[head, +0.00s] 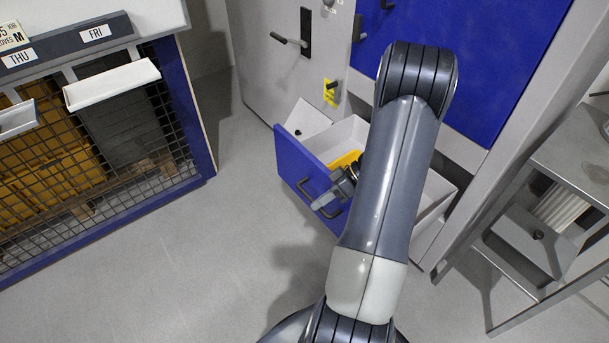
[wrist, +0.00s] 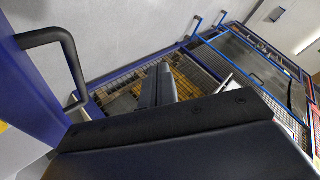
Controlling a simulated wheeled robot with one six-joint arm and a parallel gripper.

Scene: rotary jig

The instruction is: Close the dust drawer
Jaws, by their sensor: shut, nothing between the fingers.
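The dust drawer (head: 292,160) stands pulled out of the grey machine in the head view. It has a blue front, pale inner walls and a dark bar handle (head: 304,184) on its front. The drawer front (wrist: 30,95) and the handle (wrist: 72,62) also show at the left of the wrist view. My gripper (head: 323,201) is at the drawer's front, close to the handle. Its fingers (wrist: 158,86) are shut and empty, to the right of the handle in the wrist view. My arm hides part of the drawer, and I cannot tell whether the gripper touches it.
Something yellow (head: 346,160) shows inside the drawer. A mesh-fronted blue rack (head: 190,120) with day labels stands at the left. A metal stand (head: 545,165) is at the right. The grey floor (head: 190,265) in front of the drawer is clear.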

